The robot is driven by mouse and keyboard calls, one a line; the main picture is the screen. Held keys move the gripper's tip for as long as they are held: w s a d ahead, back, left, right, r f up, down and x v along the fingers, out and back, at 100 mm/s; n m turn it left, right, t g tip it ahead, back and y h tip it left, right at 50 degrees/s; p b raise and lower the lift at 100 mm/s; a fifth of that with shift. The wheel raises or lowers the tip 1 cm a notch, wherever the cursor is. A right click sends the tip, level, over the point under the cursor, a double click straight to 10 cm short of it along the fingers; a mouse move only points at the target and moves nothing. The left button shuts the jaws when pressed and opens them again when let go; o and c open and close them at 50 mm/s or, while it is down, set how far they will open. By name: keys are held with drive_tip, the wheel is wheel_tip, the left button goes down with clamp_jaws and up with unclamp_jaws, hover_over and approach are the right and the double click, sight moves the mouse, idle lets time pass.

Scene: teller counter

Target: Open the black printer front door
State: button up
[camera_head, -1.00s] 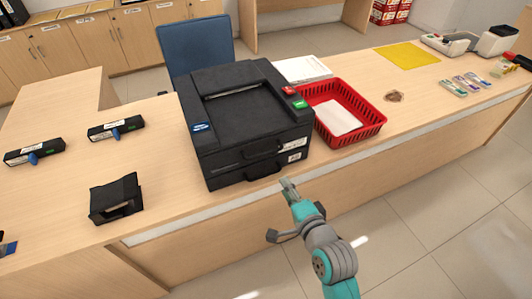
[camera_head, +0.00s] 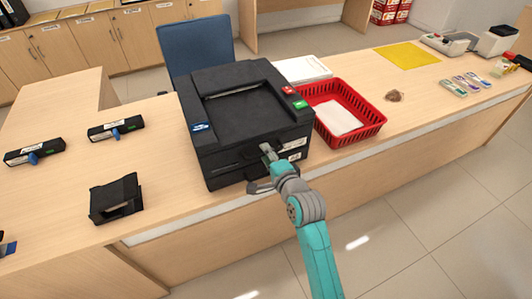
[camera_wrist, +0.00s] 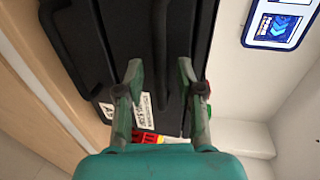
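The black printer (camera_head: 250,88) stands closed on the counter. Its front has an upper door handle (camera_wrist: 160,50) and a lower handle (camera_wrist: 75,50), both dark bars. My gripper (camera_head: 267,151) is at the printer's front, by the upper handle, and hides part of it in the head view. In the wrist view my gripper (camera_wrist: 160,78) is open, with one finger on each side of the upper handle bar. Neither finger clearly touches it. The front door looks shut.
A red basket (camera_head: 372,117) with white paper is close to the printer's right. A black holder (camera_head: 116,199) and two black cartridges (camera_head: 116,128) lie to the left. A blue chair (camera_head: 197,47) stands behind. The floor in front of the counter is clear.

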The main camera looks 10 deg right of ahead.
drive_tip(key=shift+w+a+f, duration=0.1)
drive_tip(key=shift+w+a, duration=0.05)
drive_tip(key=shift+w, duration=0.4)
clamp_jaws()
